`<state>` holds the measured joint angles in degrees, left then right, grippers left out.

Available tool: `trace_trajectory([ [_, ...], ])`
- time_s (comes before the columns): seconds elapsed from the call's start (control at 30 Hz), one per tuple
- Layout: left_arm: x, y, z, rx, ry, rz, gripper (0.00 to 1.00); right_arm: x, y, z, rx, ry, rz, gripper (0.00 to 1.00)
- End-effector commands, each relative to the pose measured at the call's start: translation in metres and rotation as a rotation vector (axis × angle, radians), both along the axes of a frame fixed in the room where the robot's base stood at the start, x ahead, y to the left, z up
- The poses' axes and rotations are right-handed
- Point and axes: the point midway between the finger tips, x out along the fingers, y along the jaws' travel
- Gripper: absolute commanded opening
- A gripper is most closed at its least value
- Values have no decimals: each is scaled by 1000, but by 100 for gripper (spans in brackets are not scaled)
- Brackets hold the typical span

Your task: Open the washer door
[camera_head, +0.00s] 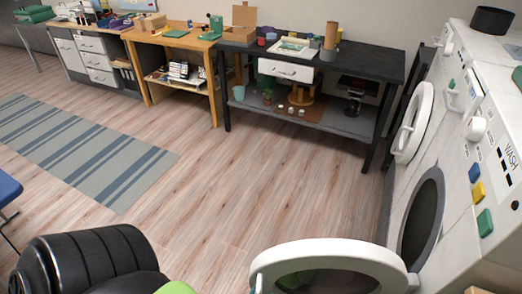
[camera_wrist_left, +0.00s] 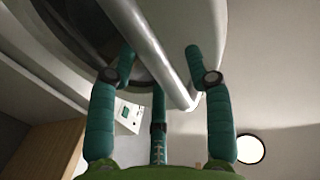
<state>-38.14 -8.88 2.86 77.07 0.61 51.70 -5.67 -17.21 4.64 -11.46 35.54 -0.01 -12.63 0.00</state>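The washer (camera_head: 455,190), marked WASH, stands at the right in the head view. Its round white-rimmed door (camera_head: 330,247) is swung out from the dark drum opening (camera_head: 422,218). In the left wrist view the door's pale rim (camera_wrist_left: 165,55) runs between the teal fingers of my left gripper (camera_wrist_left: 160,52). The two outer fingers are spread apart, and the third sits below the rim, its tip partly hidden. Contact with the door cannot be told. In the head view a green shape shows dimly through the door glass. My right gripper is out of view.
A second machine with a round white door (camera_head: 412,122) stands beyond the washer. A dark workbench (camera_head: 375,62) and a wooden bench (camera_head: 150,36) line the back wall. A striped rug (camera_head: 75,145) lies left. The middle wooden floor (camera_head: 240,180) is clear.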

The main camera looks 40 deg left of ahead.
Motion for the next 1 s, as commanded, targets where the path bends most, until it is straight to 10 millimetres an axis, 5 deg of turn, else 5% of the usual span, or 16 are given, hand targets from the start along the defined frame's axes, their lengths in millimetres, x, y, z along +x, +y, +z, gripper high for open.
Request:
trace_trajectory([
  [0.23, -16, -1, -1, 0, 3, 1, 51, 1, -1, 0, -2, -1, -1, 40],
  [0.7, -105, -16, -1, -1, 4, 0, 51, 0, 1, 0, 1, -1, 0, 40],
  [1.0, -119, -18, 0, 0, 0, 0, 51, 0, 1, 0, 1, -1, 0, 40],
])
